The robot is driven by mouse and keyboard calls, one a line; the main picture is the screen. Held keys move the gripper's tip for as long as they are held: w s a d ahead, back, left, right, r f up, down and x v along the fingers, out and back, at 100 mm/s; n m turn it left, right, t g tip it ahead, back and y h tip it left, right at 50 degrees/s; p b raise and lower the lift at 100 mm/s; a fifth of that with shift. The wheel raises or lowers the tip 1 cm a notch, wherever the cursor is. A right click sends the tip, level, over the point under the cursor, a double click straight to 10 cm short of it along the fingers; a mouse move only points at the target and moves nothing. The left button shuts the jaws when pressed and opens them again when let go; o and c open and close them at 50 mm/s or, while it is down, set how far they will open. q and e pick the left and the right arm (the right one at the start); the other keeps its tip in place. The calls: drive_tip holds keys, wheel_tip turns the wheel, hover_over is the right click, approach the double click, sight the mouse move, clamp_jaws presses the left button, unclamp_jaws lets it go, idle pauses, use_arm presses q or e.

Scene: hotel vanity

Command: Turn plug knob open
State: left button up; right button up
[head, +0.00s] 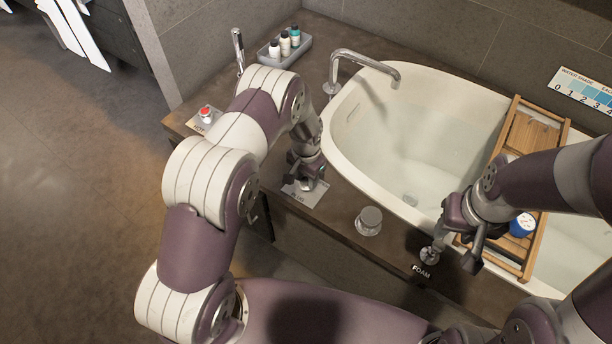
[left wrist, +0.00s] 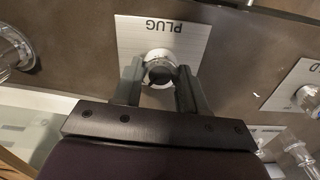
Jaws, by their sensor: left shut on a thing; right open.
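The plug knob (left wrist: 160,70) is a round metal knob on a pale plate (left wrist: 140,40) marked PLUG, upside down in the left wrist view. My left gripper (left wrist: 158,88) is shut on the knob, with one finger on each side. In the head view my left gripper (head: 306,178) reaches down over the plug plate (head: 303,198) at the tub's near edge and largely hides the knob. My right gripper (head: 456,252) is open above the counter near the foam knob (head: 430,255), with nothing seen in it.
A bathtub (head: 345,120) with a curved tap (head: 362,58) lies behind the counter. A plain round knob (head: 369,220) stands between my grippers. A wooden bath tray (head: 512,130) spans the tub. A red-topped control (head: 206,113) and a tray of bottles (head: 286,48) sit to the left.

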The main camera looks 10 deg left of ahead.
sight(306, 179)
use_arm(q)
drive_tip(key=shift+w, duration=0.1)
idle(0.3)
drive_tip(key=o, duration=1.1)
drive_tip(key=shift+c, duration=0.2)
drive_tip(key=shift+r, duration=0.15)
wheel_tip(306, 179, up, 12)
drive_tip(key=p, duration=0.1)
drive_tip(key=shift+r, duration=0.25)
